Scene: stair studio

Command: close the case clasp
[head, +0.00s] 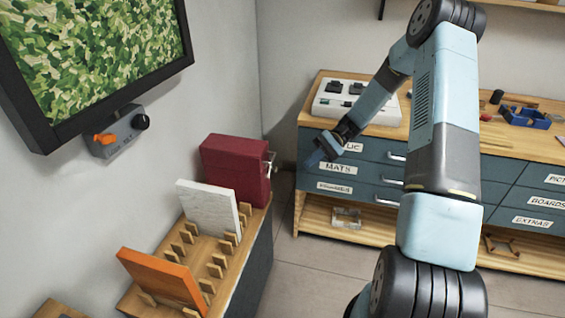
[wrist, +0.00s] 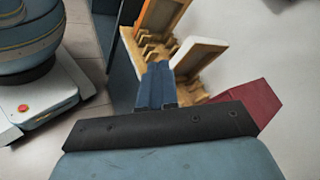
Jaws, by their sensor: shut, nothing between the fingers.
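A dark red case (head: 235,170) stands upright at the far end of the wooden rack. A small metal clasp (head: 271,166) juts from its right side; whether it is latched is too small to tell. My gripper (head: 314,159) is in the air to the right of the case and apart from it, in front of the drawers. In the wrist view my gripper's blue fingers (wrist: 157,84) are together with nothing between them. Part of the red case (wrist: 259,104) shows to their right, mostly hidden behind my wrist, and the clasp is not visible there.
The rack (head: 205,262) also holds a white panel (head: 209,209) and an orange panel (head: 161,279) between wooden pegs. A drawer cabinet (head: 350,170) stands behind my gripper. A wall box with an orange lever (head: 118,133) is at left. Floor shows between rack and cabinet.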

